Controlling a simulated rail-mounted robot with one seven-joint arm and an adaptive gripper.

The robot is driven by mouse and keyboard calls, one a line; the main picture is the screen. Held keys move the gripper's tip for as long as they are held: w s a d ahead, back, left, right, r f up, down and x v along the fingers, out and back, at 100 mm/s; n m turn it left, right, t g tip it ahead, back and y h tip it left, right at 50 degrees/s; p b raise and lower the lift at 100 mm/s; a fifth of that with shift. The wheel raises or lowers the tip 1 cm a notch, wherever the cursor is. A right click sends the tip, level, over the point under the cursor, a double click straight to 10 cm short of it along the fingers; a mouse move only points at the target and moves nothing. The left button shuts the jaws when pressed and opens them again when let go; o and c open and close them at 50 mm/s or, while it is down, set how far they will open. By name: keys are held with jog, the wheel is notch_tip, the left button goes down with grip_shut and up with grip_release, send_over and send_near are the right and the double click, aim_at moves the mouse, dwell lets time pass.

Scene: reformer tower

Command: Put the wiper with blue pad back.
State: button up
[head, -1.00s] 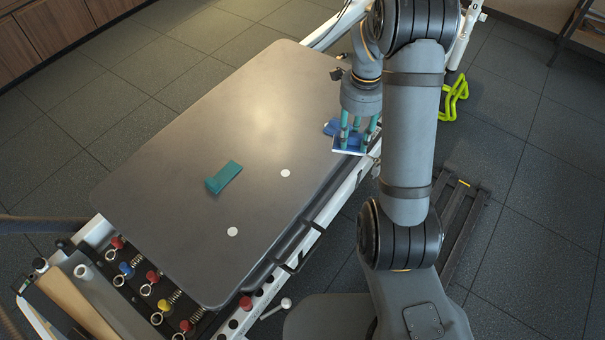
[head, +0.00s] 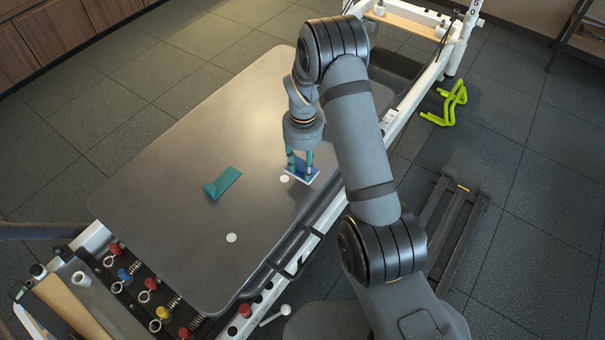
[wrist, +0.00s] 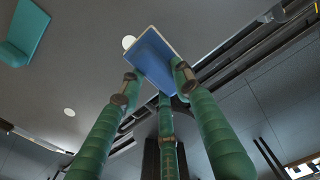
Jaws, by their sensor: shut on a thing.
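The wiper with the blue pad (head: 304,173) is held in my three-fingered gripper (head: 300,160). Its blue face and pale edge show in the wrist view (wrist: 152,58), between the green fingers. My gripper is shut on it and holds it over the dark flat carriage top (head: 190,130), close beside a white round spot (head: 284,179). I cannot tell how high above the surface it is. The fingers hide part of the wiper. A second white spot (head: 231,238) lies nearer the front of the carriage.
A teal wedge-shaped wiper (head: 222,182) lies on the carriage to the left. It also shows in the wrist view (wrist: 25,32). Coloured knobs and springs (head: 150,284) line the near end. The rail frame (head: 390,125) runs along the right. The far left of the carriage is clear.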

aim_at(302, 172)
jog(key=shift+a+f, duration=0.1)
jog(key=shift+f, duration=1.95)
jog(key=shift+f+b, duration=0.2)
jog(key=shift+b, duration=0.25)
jog(key=o, duration=1)
jog(key=shift+r, duration=0.15)
notch_tip(302, 172, up, 12)
jog(key=shift+r+p, duration=0.1)
jog(key=shift+p, duration=0.9)
